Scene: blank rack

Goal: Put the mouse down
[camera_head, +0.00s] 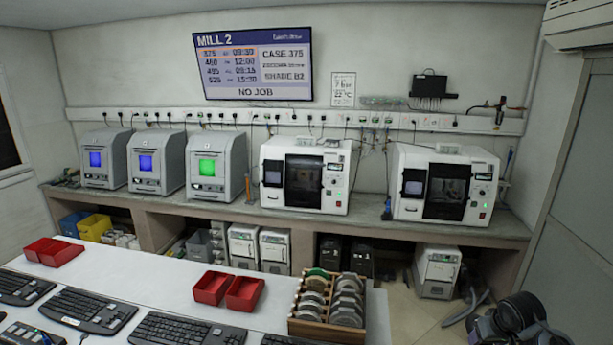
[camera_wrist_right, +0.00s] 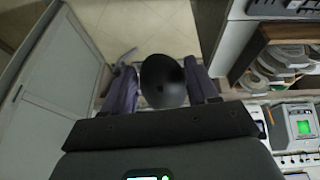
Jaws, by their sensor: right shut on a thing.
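A dark rounded mouse (camera_wrist_right: 165,82) sits between the two fingers of my right gripper (camera_wrist_right: 162,88) in the right wrist view. The fingers are shut on its sides, and it is held up over the floor, clear of the white table. In the head view my right gripper (camera_head: 518,318) is at the bottom right, beyond the table's right end, dark and partly cut off by the frame. Which dark part there is the mouse is hard to tell. My left gripper is not in view.
The white table (camera_head: 150,290) holds several black keyboards (camera_head: 90,310), red trays (camera_head: 228,289) and a wooden rack of discs (camera_head: 327,327) near its right end. The rack (camera_wrist_right: 244,56) also shows in the wrist view. Machines line the rear counter (camera_head: 240,207). Bare tabletop lies between trays and keyboards.

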